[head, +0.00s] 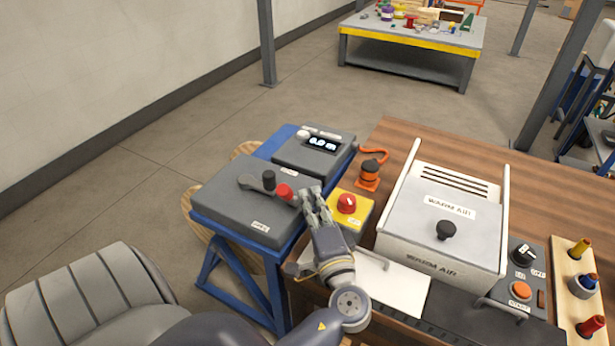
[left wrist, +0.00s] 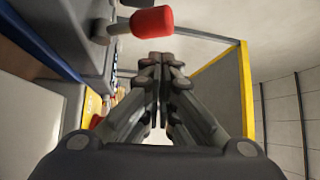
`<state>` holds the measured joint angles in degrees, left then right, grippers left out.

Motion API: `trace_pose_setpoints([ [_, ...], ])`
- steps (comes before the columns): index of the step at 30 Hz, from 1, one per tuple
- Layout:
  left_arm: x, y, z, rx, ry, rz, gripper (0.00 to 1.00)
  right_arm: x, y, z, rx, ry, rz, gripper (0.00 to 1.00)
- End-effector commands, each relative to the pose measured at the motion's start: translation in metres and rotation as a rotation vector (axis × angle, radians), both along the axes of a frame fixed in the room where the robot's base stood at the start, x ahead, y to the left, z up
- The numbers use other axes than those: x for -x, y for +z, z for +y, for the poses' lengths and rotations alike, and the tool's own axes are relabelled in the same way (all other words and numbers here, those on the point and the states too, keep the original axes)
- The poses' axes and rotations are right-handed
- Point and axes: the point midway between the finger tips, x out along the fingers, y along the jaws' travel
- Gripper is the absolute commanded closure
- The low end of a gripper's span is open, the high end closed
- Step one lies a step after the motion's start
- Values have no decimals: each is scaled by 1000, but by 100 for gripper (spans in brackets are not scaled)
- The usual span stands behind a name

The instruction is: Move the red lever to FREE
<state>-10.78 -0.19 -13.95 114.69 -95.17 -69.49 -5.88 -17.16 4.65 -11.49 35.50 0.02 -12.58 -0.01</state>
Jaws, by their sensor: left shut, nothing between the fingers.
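The red lever's knob (head: 284,191) sits at the right side of a dark grey box (head: 225,205) on a blue stand. In the left wrist view the red knob (left wrist: 152,20) shows at the top, on a short grey stem. My left gripper (head: 309,192) is shut and empty, just right of the red knob. In the left wrist view its closed fingertips (left wrist: 157,60) are below the red knob, with a visible gap. Small labels lie on the box's front and near its back edge; I cannot read them surely. My right gripper is not in view.
A black knob (head: 268,178) stands close to the red one. A yellow box with a red button (head: 347,203) is right of my gripper. A grey display box (head: 315,150) is behind. A WARM AIR unit (head: 441,220) stands on the wooden table.

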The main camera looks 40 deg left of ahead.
Motion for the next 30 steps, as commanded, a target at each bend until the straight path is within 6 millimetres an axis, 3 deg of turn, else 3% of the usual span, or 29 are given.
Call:
trace_pose_setpoints([
  [6, 26, -7, -41, 3, 0, 3, 100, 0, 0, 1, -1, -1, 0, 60],
  [12, 41, -10, -64, 2, 0, 1, 100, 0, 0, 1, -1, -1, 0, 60],
  [30, 45, -10, -70, 0, 1, -1, 100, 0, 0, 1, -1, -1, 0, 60],
])
